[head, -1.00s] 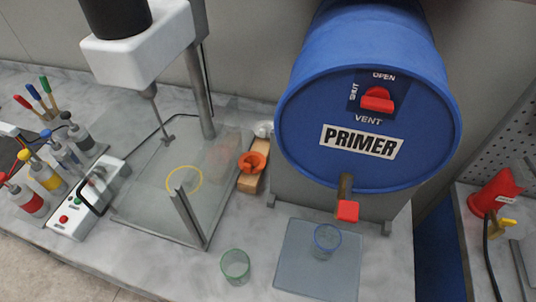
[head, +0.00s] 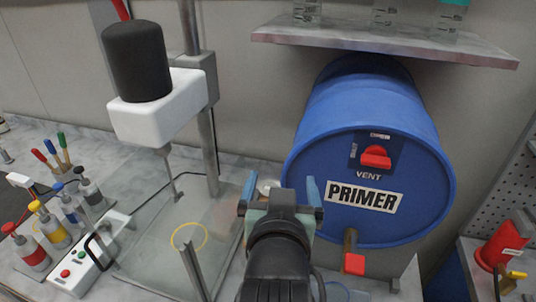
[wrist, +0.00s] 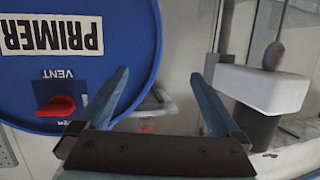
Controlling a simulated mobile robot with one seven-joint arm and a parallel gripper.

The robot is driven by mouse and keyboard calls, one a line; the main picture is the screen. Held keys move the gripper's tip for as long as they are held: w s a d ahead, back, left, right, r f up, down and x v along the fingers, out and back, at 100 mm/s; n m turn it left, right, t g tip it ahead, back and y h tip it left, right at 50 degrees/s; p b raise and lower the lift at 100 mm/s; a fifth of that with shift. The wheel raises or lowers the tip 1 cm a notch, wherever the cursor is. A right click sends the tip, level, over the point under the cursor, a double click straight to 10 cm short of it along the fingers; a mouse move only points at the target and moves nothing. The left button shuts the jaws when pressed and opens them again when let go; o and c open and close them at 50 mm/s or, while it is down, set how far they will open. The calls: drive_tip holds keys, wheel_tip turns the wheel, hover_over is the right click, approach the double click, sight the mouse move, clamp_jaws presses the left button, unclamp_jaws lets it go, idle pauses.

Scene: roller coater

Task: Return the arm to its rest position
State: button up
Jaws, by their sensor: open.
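My gripper (head: 279,192) is raised in the middle of the head view, in front of the bench and at the left edge of the blue primer drum. Its two blue fingers stand apart with nothing between them. In the wrist view my gripper (wrist: 156,98) also shows open and empty. My dark forearm reaches up from the bottom edge of the head view and hides part of the bench.
The blue drum (head: 335,130) has a red vent knob and a red tap. A stirrer with a white head (head: 160,110) stands at left. A shelf (head: 385,42) with beakers hangs above the drum. Bottles (head: 58,232) and a control box (head: 84,264) are at left.

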wheel_tip(320, 180, up, 19)
drive_tip(key=s+a+n+t+y, duration=0.1)
drive_tip(key=s+a+t, duration=0.1)
drive_tip(key=t, duration=0.4)
drive_tip(key=s+r+t, duration=0.6)
drive_tip(key=s+r, duration=0.4)
drive_tip(key=r, duration=0.5)
